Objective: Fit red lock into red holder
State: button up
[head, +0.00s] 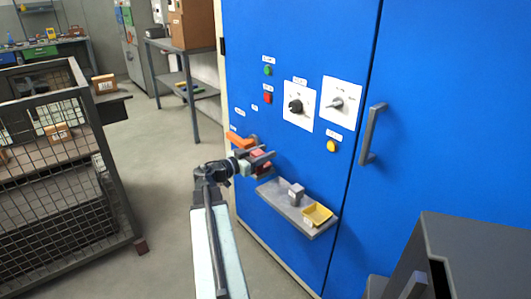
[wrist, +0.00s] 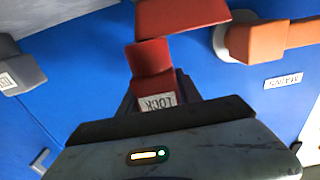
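The red lock (wrist: 150,60), a small red block with a white LOCK label, sits between the dark fingers of my gripper (wrist: 158,88), which is shut on it. The red holder (wrist: 182,16) is the wider red piece at the top of the wrist view, just beyond the lock. A small gap or overlap between them cannot be told apart. In the head view my gripper (head: 262,160) is close to the blue cabinet's front, below and right of the orange handle. Red shows between its fingers there, but lock and holder are hard to separate.
The orange handle (wrist: 262,41) with a MAINS label is close beside the holder. A grey shelf (head: 277,204) below bears a grey block (head: 296,194) and a yellow tray (head: 317,214). The blue cabinet (head: 295,50) carries knobs and buttons. A mesh cage (head: 60,215) stands left.

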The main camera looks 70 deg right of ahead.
aim_at(253, 156)
jog(key=shift+o, duration=1.2)
jog(key=v, duration=0.7)
jog(key=shift+w+a+r, duration=0.2)
jog(key=shift+w+a, duration=0.05)
jog(key=shift+a, duration=0.05)
